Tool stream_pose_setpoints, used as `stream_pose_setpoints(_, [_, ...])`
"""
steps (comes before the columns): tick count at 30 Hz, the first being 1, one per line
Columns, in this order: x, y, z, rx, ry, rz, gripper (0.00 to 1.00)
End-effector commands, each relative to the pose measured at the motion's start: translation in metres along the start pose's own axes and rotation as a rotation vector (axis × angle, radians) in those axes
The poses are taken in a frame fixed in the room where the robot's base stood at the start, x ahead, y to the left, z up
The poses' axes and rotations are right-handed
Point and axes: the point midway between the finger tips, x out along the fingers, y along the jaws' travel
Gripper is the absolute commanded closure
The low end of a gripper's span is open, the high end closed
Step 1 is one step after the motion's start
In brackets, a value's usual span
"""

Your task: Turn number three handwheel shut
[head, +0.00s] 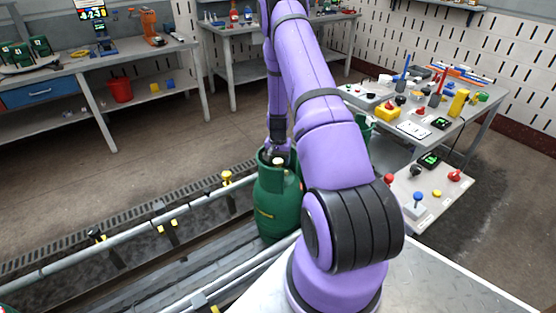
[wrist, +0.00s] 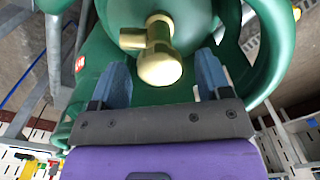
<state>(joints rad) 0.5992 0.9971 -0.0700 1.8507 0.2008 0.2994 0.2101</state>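A green gas cylinder (head: 278,210) stands upright on the conveyor in the head view, left of my arm. In the wrist view, its green collar (wrist: 270,50) curves around a brass valve (wrist: 158,48) with a rounded end towards me. I cannot make out a separate handwheel or any number on the cylinder. My gripper (wrist: 162,73) has its two blue fingers apart, one on each side of the valve's rounded end, with nothing clamped between them. In the head view, my gripper (head: 277,152) is over the cylinder's top and partly hides it.
Conveyor rails (head: 130,240) run along the lower left, with yellow-topped fittings (head: 227,177). A table (head: 475,125) with knobs and switches stands at right. Another green object (head: 366,126) shows partly behind my arm. Workbenches line the back; the floor between is clear.

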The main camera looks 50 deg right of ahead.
Motion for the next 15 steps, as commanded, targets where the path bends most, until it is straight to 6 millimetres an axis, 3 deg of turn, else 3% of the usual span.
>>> stream_pose_setpoints(9, [-0.003,0.0,0.0,-0.001,0.0,0.0,0.29])
stream_pose_setpoints(15, [-0.027,0.0,0.0,-0.002,0.002,0.0,0.29])
